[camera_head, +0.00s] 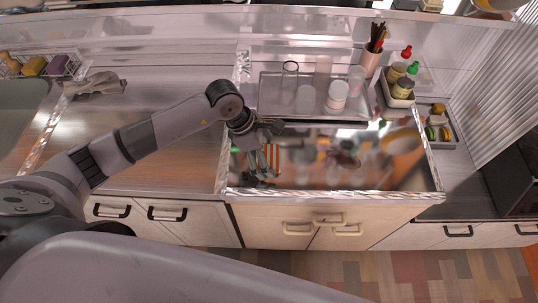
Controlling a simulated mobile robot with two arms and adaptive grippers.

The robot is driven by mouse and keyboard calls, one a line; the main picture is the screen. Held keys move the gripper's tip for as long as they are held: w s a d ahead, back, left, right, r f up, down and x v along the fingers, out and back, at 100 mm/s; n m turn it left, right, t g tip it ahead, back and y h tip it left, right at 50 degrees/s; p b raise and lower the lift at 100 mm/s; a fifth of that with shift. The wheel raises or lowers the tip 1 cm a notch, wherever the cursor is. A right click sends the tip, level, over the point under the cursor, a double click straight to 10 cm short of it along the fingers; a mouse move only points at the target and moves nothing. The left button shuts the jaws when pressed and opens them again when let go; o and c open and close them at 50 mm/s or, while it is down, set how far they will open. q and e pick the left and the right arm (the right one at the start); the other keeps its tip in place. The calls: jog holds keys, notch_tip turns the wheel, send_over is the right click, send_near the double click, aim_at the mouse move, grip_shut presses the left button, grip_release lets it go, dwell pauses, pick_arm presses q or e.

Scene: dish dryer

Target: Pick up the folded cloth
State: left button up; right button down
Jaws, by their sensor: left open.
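A striped cloth (273,157) in orange, white and green lies on the shiny counter, just right of my left gripper. It looks folded, and the gripper hides part of it. My left gripper (260,173) reaches in from the left and points down at the counter's left part. Its fingers are apart and beside the cloth; I cannot tell whether they touch it. A crumpled grey cloth-like thing (97,84) lies farther left, near the sink. My right gripper is not in view.
A tray (268,104) with several glasses and cups stands behind the gripper. A utensil holder (371,64) and a bottle caddy (398,98) stand to its right. The reflective counter right of the cloth looks clear.

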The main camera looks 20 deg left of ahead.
aim_at(267, 155)
pick_arm(q)
jog(key=c, duration=1.1)
jog(key=shift+r, duration=0.2)
jog(key=shift+c, duration=0.2)
notch_tip(267, 155, up, 20)
jog(key=b, duration=0.2)
jog(key=shift+f, duration=0.15)
